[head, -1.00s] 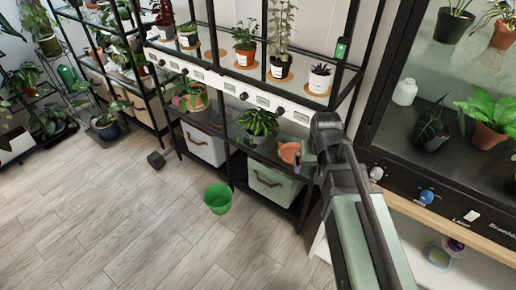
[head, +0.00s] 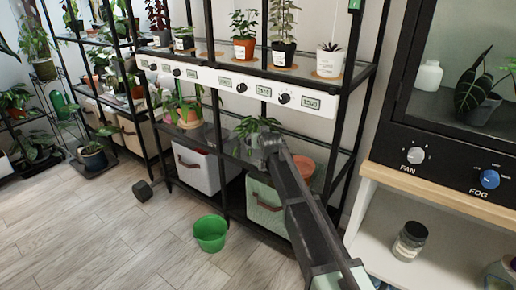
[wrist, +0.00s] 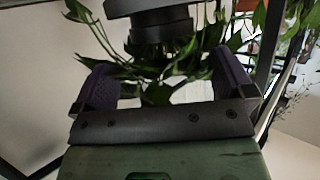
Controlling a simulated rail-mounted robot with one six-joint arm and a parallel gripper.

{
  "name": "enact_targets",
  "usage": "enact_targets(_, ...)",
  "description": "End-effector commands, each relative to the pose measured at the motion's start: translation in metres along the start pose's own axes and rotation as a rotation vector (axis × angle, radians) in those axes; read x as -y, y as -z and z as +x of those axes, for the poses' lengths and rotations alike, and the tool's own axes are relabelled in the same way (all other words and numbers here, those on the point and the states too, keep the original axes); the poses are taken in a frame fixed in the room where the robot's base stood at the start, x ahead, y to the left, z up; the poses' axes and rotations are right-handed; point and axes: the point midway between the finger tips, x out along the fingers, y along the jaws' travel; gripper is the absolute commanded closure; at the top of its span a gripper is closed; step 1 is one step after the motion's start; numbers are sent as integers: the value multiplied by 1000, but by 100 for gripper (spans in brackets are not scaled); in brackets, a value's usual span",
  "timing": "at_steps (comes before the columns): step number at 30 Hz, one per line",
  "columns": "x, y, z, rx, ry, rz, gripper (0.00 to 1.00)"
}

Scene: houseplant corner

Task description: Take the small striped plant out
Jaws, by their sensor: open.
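A small leafy plant (head: 254,125) is on the middle shelf of the black rack; its leaves look pale-edged, but I cannot be sure it is the striped one. My gripper (head: 265,148) is in front of it and hides its pot in the head view. In the wrist view my gripper (wrist: 163,78) is open, with green leaves (wrist: 182,66) between and around its fingers. A dark round shape (wrist: 150,22) shows above the leaves; I cannot tell whether it is the pot. Nothing is visibly clamped.
A long-leaved plant (head: 190,112) stands left on the same shelf, a terracotta pot (head: 303,167) to the right. A control strip (head: 236,84) and posts frame the space. Bins sit below. A green bucket (head: 210,233) is on the floor. A glass cabinet (head: 445,145) stands right.

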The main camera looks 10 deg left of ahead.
Motion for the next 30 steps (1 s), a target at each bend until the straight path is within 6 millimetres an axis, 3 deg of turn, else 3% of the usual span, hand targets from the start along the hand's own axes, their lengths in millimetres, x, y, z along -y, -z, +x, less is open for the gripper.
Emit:
enact_targets(2, 0, -3, 21, 0, 0, 0, 0)
enact_targets(8, 0, -1, 28, 1, 0, 0, 0)
enact_targets(16, 3, -3, 75, 2, -1, 0, 0)
enact_targets(23, 3, -1, 77, 2, 0, 0, 0)
enact_targets(30, 3, -1, 77, 2, 0, 0, 34)
